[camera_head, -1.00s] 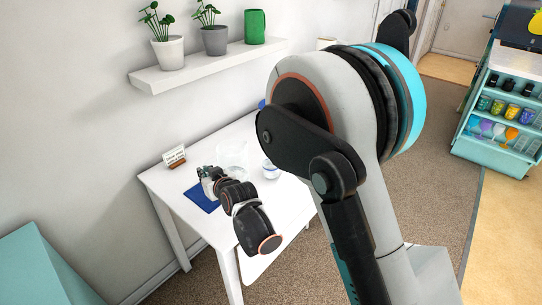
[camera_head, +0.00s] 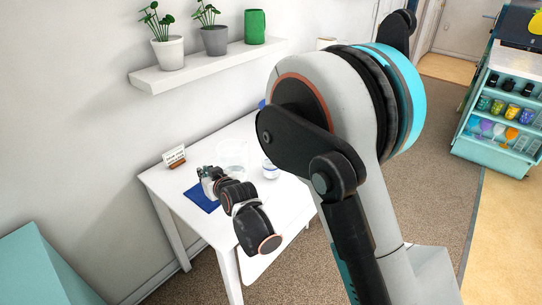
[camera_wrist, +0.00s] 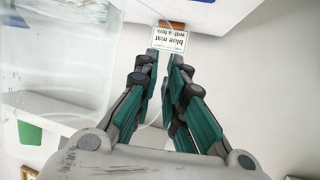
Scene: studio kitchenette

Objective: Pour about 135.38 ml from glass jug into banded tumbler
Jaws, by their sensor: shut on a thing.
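The glass jug (camera_head: 233,155) is clear and stands out faintly above the white table in the head view, just right of my gripper (camera_head: 206,174). In the wrist view its clear wall (camera_wrist: 55,65) fills the upper left. My gripper (camera_wrist: 164,62) is shut on the jug, with a thin clear curve, apparently its handle, between the fingers. I cannot make out the liquid level or whether the jug touches the table. A small pale cup with a bluish band, apparently the banded tumbler (camera_head: 270,171), stands right of the jug, close to my arm.
A blue mat (camera_head: 202,201) lies on the white table (camera_head: 163,184) under my gripper. A small sign card (camera_head: 174,157) stands at the table's back left and shows upside down in the wrist view (camera_wrist: 170,38). A wall shelf (camera_head: 210,66) holds plants and a green pot.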

